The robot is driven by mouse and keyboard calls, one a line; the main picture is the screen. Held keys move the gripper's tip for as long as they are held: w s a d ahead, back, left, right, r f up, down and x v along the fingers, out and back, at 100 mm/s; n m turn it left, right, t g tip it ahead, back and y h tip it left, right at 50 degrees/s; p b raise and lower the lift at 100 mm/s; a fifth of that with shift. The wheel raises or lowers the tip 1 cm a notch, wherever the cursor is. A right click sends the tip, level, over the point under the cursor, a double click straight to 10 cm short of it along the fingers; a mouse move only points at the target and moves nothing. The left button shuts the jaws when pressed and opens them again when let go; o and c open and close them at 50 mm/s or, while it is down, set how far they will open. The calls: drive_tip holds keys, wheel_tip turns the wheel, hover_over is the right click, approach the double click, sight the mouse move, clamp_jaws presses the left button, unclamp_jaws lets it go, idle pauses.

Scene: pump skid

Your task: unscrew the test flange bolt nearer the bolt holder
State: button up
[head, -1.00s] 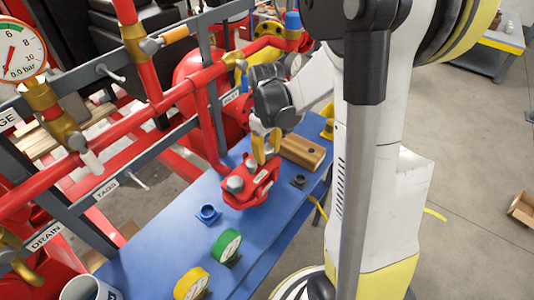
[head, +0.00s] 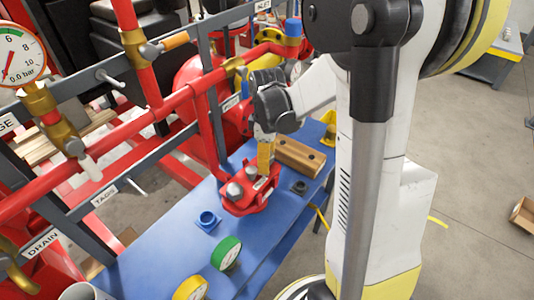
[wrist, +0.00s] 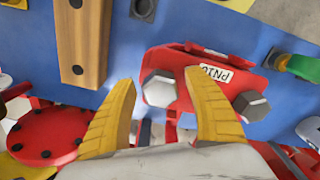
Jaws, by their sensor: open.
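The red test flange (head: 252,190) lies on the blue bench and carries a PN10 label and two grey hex bolts. The bolt nearer the bolt holder (wrist: 159,88) shows between my fingertips in the wrist view; in the head view it is beside my fingers. The other bolt (wrist: 251,105) is at the right in the wrist view, and also shows in the head view (head: 234,190). The bolt holder, a wooden block (head: 299,156) with dark holes, lies just beyond the flange. My gripper (wrist: 161,78) is open, its yellow fingers apart, one either side of the nearer bolt; contact cannot be told.
Red pipework (head: 207,120) runs close on the left of my gripper. A small black fitting (head: 299,187) sits right of the flange.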

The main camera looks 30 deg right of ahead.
wheel_tip(320, 180, up, 12)
idle(0.4)
drive_tip(key=shift+c, duration=1.1)
drive_tip(key=f+m+p, duration=0.1)
drive_tip(key=f+p, duration=0.1)
drive_tip(key=f, duration=0.1)
drive_tip(key=f+m+p, duration=0.2)
drive_tip(key=f, duration=0.2)
drive_tip(key=f+m+p, duration=0.1)
drive_tip(key=f+p, duration=0.1)
drive_tip(key=f, duration=0.2)
drive_tip(key=shift+w+a+f, duration=0.15)
drive_tip(key=shift+w+f, duration=0.05)
drive_tip(key=shift+f, duration=0.05)
drive_tip(key=c, duration=1)
